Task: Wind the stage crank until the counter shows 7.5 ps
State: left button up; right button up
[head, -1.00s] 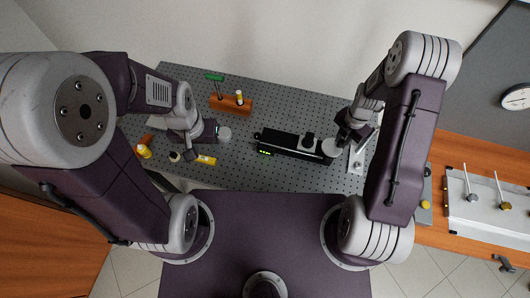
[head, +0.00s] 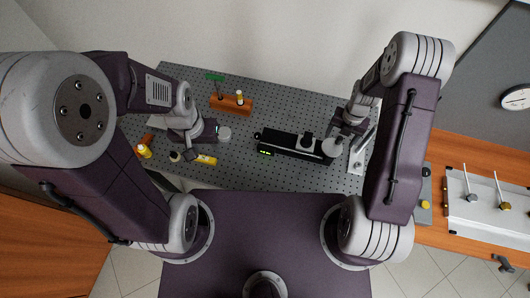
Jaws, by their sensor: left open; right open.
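The black stage (head: 288,144) lies on the grey perforated board, slightly tilted in the picture. Its counter (head: 266,152) glows green at the front left; the digits are too small to read. A dark raised part (head: 307,140) stands on its right half; I cannot tell whether this is the crank. My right gripper (head: 334,136) is open at the stage's right end, beside a pale disc (head: 332,148). Its fingers are small and partly hidden, and I cannot tell whether they touch anything. My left gripper (head: 217,133) is open, left of and apart from the stage.
An orange holder (head: 231,105) with upright tools stands at the back left. Yellow-marked items (head: 205,160) and a yellow bottle (head: 145,152) lie near the left front. A pale bracket (head: 358,158) stands right of the stage. The board's front middle is clear.

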notch_tip(320, 180, up, 6)
jog(key=p, duration=0.5)
jog(key=shift+r, duration=0.2)
jog(key=shift+s+f, duration=0.1)
jog(key=shift+f, duration=0.1)
jog(key=shift+c, duration=0.4)
